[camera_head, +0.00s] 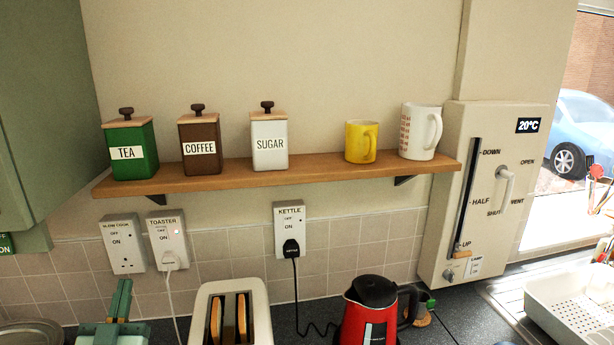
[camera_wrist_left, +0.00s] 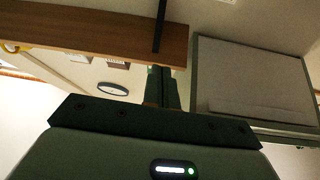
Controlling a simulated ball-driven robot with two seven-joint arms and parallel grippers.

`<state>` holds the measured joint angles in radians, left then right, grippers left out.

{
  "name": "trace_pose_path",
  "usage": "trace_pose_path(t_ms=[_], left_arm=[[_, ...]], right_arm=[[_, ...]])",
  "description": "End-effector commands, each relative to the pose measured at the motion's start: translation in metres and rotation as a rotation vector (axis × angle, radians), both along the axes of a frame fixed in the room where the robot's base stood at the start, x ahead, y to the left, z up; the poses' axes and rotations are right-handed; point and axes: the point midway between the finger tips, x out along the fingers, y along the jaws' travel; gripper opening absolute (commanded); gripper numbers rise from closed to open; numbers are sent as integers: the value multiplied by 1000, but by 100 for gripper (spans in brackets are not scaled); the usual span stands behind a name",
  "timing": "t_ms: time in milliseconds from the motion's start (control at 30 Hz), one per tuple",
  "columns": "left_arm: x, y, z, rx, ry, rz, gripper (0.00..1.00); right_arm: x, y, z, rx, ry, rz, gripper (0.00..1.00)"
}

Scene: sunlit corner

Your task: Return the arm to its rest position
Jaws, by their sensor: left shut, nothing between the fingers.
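My left gripper (camera_head: 121,290) is at the lower left of the head view, green and pointing up, in front of the tiled wall and left of the toaster. Its fingers are together with nothing between them. In the left wrist view the shut fingers (camera_wrist_left: 161,88) point up near the underside of the wooden shelf (camera_wrist_left: 90,28). I cannot tell the exact gap to the shelf. My right gripper does not show.
The wooden shelf (camera_head: 215,178) holds tea, coffee and sugar canisters and two mugs. A toaster (camera_head: 258,300) with bread and a red kettle (camera_head: 368,315) stand on the counter. A green cupboard (camera_head: 40,90) hangs at left; a white dish rack (camera_head: 575,310) is at right.

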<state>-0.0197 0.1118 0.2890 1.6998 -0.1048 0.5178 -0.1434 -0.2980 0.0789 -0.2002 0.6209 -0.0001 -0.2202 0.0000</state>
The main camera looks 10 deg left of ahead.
Motion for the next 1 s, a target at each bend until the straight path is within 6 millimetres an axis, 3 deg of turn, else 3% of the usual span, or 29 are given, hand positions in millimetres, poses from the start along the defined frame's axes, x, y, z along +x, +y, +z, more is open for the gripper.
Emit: trace_pose_path(t_ms=[267, 467, 600, 700, 1000], left_arm=[[-1, -34, -39, 83, 293, -7, 0], [-24, -69, -87, 189, 638, -2, 0], [-68, -92, -125, 301, 954, 17, 0], [-102, -101, -142, 369, 1134, 35, 0], [-190, -106, -157, 535, 1512, 92, 0]], right_arm=[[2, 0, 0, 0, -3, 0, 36], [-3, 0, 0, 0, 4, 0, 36], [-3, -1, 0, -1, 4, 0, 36], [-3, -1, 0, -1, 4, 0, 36], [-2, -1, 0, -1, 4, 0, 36]])
